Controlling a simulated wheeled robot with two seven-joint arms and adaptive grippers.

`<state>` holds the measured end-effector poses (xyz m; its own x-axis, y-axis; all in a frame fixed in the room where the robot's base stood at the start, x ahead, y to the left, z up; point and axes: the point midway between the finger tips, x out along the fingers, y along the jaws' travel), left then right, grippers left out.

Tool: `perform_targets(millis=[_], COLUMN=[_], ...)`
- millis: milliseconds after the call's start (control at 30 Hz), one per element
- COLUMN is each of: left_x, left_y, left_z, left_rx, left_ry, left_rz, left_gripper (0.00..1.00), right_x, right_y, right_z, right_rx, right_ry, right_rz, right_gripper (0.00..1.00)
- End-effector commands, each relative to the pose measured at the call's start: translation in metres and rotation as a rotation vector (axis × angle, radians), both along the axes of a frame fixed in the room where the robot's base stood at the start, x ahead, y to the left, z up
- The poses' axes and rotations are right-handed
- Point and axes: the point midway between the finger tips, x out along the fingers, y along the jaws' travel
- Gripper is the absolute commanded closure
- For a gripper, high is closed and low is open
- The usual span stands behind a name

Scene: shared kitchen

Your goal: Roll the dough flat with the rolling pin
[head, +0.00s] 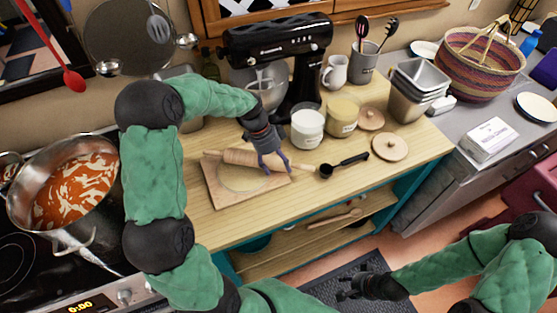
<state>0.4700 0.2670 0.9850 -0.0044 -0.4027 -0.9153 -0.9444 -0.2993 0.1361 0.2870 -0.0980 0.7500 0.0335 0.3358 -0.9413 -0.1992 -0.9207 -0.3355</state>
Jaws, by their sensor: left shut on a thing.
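The rolling pin (238,157) is light wood and lies across the far part of the wooden board (214,190), over the dough. The dough (243,180) is a pale, flat round on the board, and the pin and gripper hide its far edge. My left gripper (276,164) points down and is shut on the rolling pin near its right end. My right gripper (345,286) is low in the picture, over the floor in front of the counter, with its dark fingers apart and nothing seen between them.
A white jar (307,128), a cream jar (342,115), a black scoop (345,165) and a wooden lid (390,147) stand or lie right of the board. A black stand mixer (277,50) is behind. A pot of red sauce (72,190) is on the stove at left.

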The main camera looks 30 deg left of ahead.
Motion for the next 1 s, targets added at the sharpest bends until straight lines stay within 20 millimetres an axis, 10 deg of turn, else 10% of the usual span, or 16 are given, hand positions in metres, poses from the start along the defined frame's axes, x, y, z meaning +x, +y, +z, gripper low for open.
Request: perform_targets(millis=[1000], left_x=[-0.05], left_y=[-0.015], left_z=[0.0], left_rx=[-0.001], left_ry=[0.002], left_rz=[0.0], left_gripper=[0.69], right_x=[0.0], right_y=[0.0], right_z=[-0.006], right_rx=[0.0], right_ry=[0.0], right_rz=[0.0], right_gripper=[0.6])
